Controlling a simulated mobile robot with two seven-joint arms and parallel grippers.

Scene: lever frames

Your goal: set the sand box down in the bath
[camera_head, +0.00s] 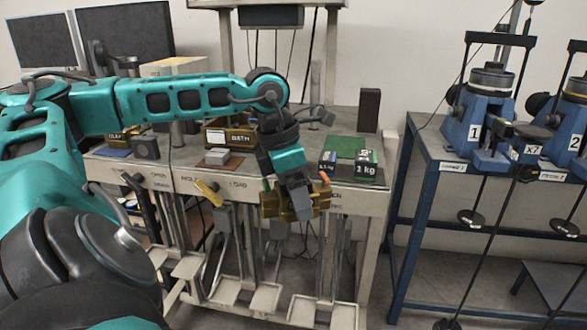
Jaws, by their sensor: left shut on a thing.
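My left arm reaches in from the left, and its gripper (302,208) points down in front of the bench's front edge. It is shut on a brown-gold box (271,205), which I take to be the sand box. The box has small orange parts near its top and is partly hidden by the fingers. It hangs in the air, apart from the bench top in the picture. My right gripper is not in view.
The pale bench (345,197) carries a green-topped block marked 1 kg (350,170), a small grey block (217,157) and a tall dark block (370,110). Levers and hanging pans (265,298) are below its front. A blue stand (425,150) with numbered blue machines (478,130) is at right.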

